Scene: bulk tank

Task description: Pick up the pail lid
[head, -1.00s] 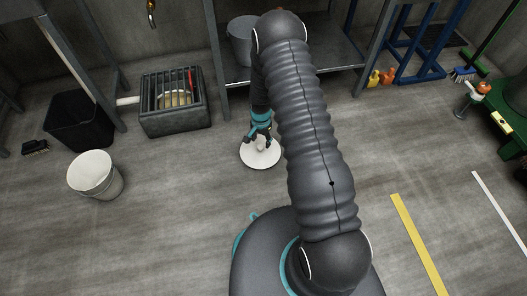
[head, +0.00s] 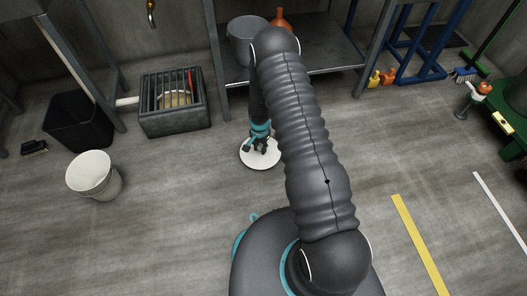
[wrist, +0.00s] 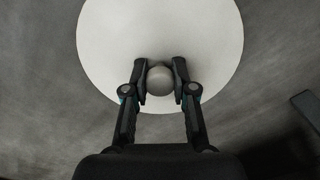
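The pail lid (head: 262,160) is a flat white disc lying on the grey floor, just in front of the shelf rack. It fills the upper middle of the wrist view (wrist: 160,25), with a round grey knob (wrist: 160,81) near its lower part. My gripper (wrist: 160,66) has one finger on each side of the knob, and both pads appear to touch it. In the head view my gripper (head: 260,146) is over the lid and hides the knob. The lid looks flat on the floor.
A white pail (head: 94,176) stands on the floor at left, near a black bin (head: 78,122) and a grated floor box (head: 174,118). The metal shelf (head: 325,55) behind the lid holds a grey bucket (head: 246,45) and an orange bottle (head: 280,19). Floor left of the lid is clear.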

